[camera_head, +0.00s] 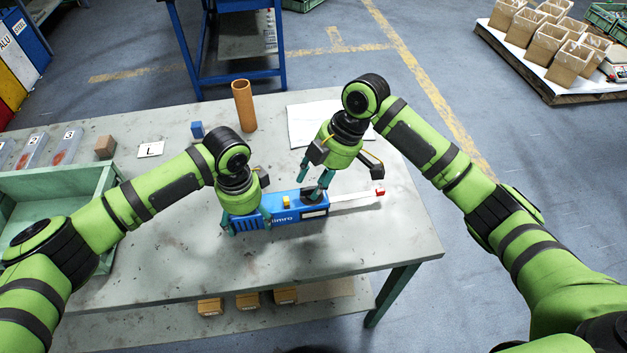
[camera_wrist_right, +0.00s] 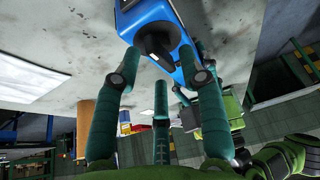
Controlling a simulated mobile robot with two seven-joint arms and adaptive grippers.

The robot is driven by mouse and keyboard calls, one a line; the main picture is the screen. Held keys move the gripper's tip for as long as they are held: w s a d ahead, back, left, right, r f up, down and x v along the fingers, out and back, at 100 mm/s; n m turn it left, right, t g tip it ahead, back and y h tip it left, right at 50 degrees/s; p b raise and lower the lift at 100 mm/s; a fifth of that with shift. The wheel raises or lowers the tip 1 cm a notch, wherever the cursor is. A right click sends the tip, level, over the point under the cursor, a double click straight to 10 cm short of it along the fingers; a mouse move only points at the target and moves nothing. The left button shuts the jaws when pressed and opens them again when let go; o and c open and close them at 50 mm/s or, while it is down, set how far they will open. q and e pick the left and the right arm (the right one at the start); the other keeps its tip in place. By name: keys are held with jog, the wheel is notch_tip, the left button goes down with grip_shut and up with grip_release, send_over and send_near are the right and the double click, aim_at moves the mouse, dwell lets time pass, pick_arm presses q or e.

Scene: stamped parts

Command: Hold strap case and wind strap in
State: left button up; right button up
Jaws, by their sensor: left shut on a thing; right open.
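The blue strap case (camera_head: 277,214) lies on the table, with a yellow piece on top. A pale strap (camera_head: 350,201) runs out from its right end to a red tip (camera_head: 378,191). My left gripper (camera_head: 247,222) is shut on the left end of the case. My right gripper (camera_head: 314,188) is open over the right end of the case. In the right wrist view, the case (camera_wrist_right: 180,40) lies beyond the spread fingers, with a black part (camera_wrist_right: 160,42) on it between them. I cannot tell whether the fingers touch that part.
A brown tube (camera_head: 244,105) and a small blue block (camera_head: 197,130) stand behind. A white sheet (camera_head: 302,124) lies behind my right gripper. A green crate (camera_head: 60,185) is at the left, near a brown block (camera_head: 105,146). The table's front right is clear.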

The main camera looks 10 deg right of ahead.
jog(key=shift+a+f, duration=0.2)
jog(key=shift+f, duration=0.35)
grip_shut()
